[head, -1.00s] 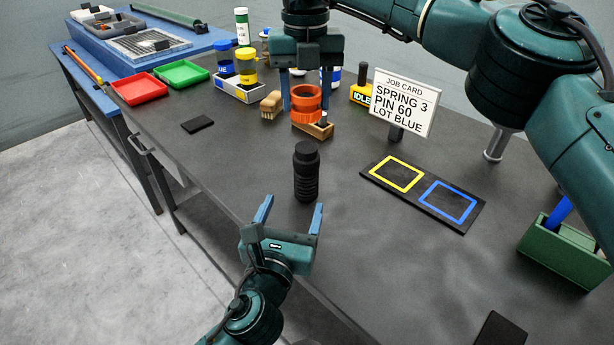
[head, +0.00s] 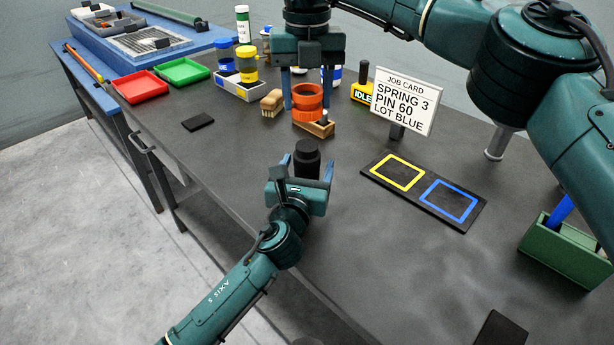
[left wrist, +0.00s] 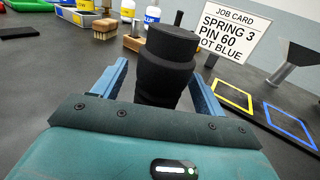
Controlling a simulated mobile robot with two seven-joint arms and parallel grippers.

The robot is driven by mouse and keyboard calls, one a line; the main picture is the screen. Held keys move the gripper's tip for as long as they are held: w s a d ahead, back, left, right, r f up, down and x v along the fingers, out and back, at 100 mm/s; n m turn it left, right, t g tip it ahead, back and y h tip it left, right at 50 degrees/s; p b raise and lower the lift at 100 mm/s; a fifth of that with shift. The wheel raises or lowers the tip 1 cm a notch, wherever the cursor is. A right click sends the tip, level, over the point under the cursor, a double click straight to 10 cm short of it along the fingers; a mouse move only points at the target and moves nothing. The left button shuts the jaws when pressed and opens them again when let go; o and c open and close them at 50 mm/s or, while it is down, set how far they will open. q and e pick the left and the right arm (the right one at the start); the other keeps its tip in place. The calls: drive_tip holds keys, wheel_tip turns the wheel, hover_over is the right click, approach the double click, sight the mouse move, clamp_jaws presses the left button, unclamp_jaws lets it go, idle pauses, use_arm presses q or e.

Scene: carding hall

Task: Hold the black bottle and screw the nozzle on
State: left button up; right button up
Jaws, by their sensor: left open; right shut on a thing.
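The black bottle (head: 307,152) stands upright on the dark bench, its ribbed lower part now mostly hidden by my left gripper (head: 306,168). In the left wrist view the bottle (left wrist: 166,65) stands between my two blue left fingers (left wrist: 158,82). The fingers are open, one on each side, with a visible gap to the bottle. My right gripper (head: 307,100) points down farther back, shut on an orange ring-like piece (head: 308,97), which I take for the nozzle. Whether this piece touches the bench is not clear.
A wooden block (head: 318,128) and a brush (head: 271,102) lie near the orange piece. The job card (head: 403,98) and a black mat with yellow and blue squares (head: 410,196) are to the right. A green box (head: 565,250) stands far right.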

use_arm(q)
drive_tip(key=shift+w, duration=0.1)
drive_tip(key=shift+c, duration=0.4)
drive_tip(key=c, duration=1.4)
use_arm(e)
hover_over(307, 145)
drive_tip(key=shift+s+f, duration=0.1)
drive_tip(key=shift+f, duration=2.4)
